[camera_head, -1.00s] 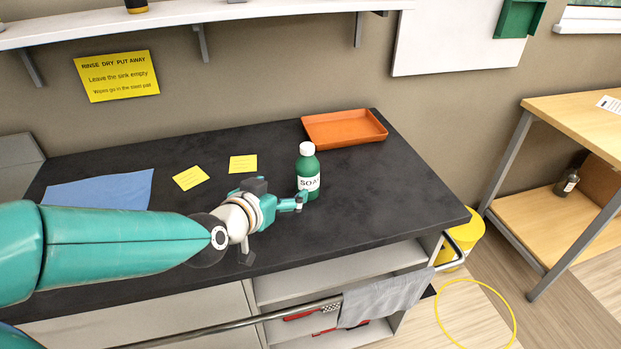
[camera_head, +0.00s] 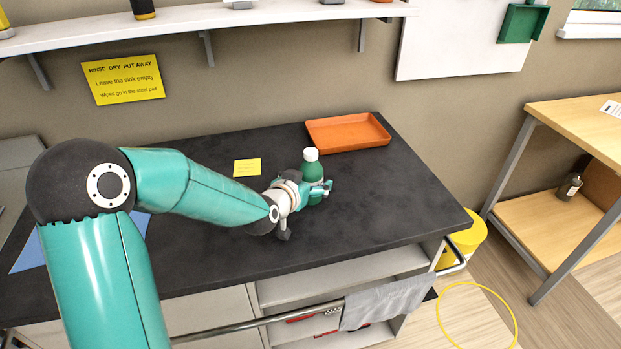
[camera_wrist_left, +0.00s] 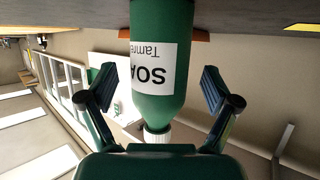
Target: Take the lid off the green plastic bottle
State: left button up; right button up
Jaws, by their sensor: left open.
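The green plastic bottle (camera_head: 311,171) stands upright on the dark worktop, with its white lid (camera_head: 311,154) on top. My left gripper (camera_head: 318,190) is at the bottle's near side and hides the lower part of it in the head view. In the left wrist view the bottle (camera_wrist_left: 158,20) appears upside down, with its label facing me and the lid (camera_wrist_left: 157,134) low in the picture. The open left fingers (camera_wrist_left: 158,88) show on either side of the bottle, with gaps. My right gripper is not in view.
An orange tray (camera_head: 348,132) lies behind and right of the bottle. A yellow note (camera_head: 247,167) lies to its left and a blue cloth (camera_head: 32,256) at the far left. A shelf (camera_head: 200,26) runs above. The worktop right of the bottle is clear.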

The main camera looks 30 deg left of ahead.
aim_at(311, 151)
pick_arm(q)
jog(key=shift+x, duration=0.85)
jog(key=shift+r, duration=0.1)
jog(key=c, duration=1.2)
jog(key=shift+r, duration=0.1)
notch_tip(311, 151, up, 10)
jog(key=shift+f+p, duration=0.1)
jog(key=shift+p, duration=0.75)
notch_tip(311, 151, up, 10)
jog(key=p, duration=0.6)
